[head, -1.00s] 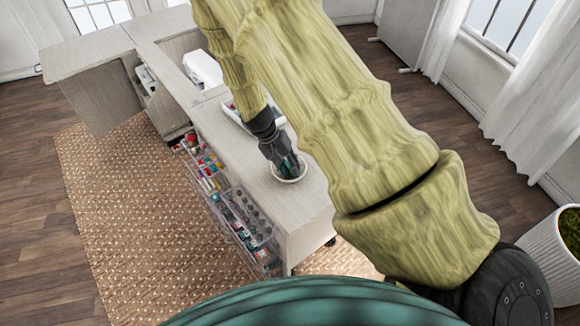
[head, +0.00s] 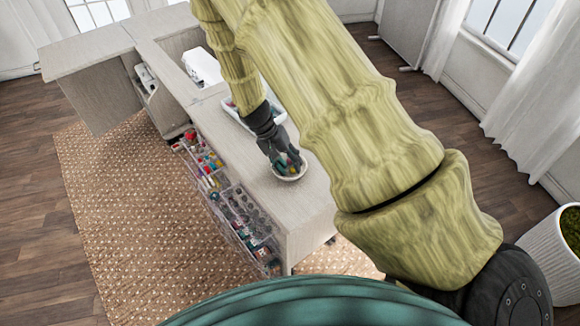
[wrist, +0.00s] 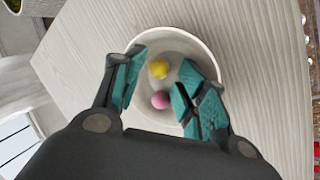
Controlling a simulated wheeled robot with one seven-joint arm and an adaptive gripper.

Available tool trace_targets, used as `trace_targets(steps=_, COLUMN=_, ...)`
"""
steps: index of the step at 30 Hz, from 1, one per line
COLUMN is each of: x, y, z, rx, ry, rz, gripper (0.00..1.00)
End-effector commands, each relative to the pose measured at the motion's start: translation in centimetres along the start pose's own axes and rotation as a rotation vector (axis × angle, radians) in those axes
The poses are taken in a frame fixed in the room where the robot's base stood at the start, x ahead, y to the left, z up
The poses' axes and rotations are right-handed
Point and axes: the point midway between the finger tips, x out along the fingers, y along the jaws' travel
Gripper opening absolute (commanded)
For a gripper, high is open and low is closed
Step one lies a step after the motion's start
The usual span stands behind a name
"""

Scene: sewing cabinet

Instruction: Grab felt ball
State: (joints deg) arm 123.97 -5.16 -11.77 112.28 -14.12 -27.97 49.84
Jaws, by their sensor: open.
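Two felt balls lie in a white bowl (wrist: 206,45) on the cabinet top. In the wrist view one is yellow (wrist: 158,69) and one is pink (wrist: 160,100), the pink one nearer my gripper's palm. My gripper (wrist: 160,85) is open, with its teal-padded fingers on either side of the balls and over the bowl. I cannot tell how deep the fingertips reach into it. In the head view my gripper (head: 287,166) is above the bowl (head: 290,178) near the cabinet's front end and hides most of its inside.
The pale wooden cabinet top (head: 228,133) has bare room around the bowl. A tray (head: 238,115) lies behind my gripper, and a white sewing machine (head: 203,66) sits farther back. Clear bins (head: 245,222) with spools hang along the cabinet's left side.

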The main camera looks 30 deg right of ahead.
Motion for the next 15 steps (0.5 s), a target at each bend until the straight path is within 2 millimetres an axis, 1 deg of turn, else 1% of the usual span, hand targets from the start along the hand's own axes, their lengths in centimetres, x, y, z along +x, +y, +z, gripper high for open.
trace_targets(steps=8, x=-3.8, y=-0.3, z=-0.9, rx=0.003, ry=0.004, rz=-0.003, gripper=0.40)
trace_targets(steps=9, x=-4.5, y=-0.3, z=-0.9, rx=0.001, ry=0.004, rz=-0.003, gripper=0.40)
trace_targets(steps=15, x=-7.5, y=-0.3, z=-0.9, rx=0.002, ry=0.003, rz=-0.003, gripper=0.40)
